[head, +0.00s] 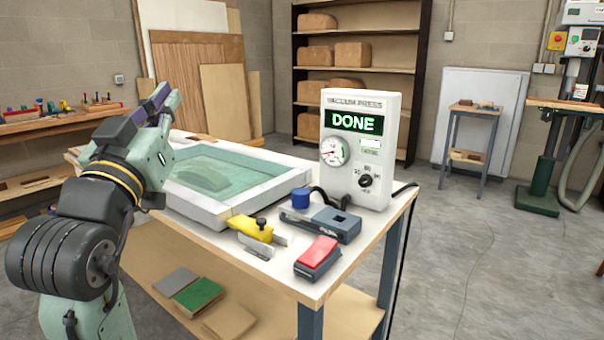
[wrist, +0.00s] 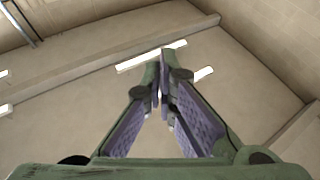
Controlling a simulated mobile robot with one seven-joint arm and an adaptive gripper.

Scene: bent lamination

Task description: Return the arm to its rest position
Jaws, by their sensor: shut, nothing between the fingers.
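My gripper (wrist: 161,85) is shut and empty, its purple-padded fingers meeting at the tips in the wrist view. In the head view my arm rises at the left, and the gripper (head: 160,98) is raised above the left side of the workbench, apart from everything on it. The wrist view looks up at the ceiling, so the gripper points upward. The vacuum press control box (head: 383,158) stands at the back right of the bench and reads DONE. The press frame (head: 232,212), with a greenish see-through cover, lies on the bench; a curved form shows dimly beneath it.
On the front right of the bench (head: 300,290) lie a yellow tool (head: 252,229), a red-topped block (head: 318,254) and a grey-blue tool (head: 332,222). A side bench (head: 60,125) stands at the left and shelves (head: 385,48) at the back.

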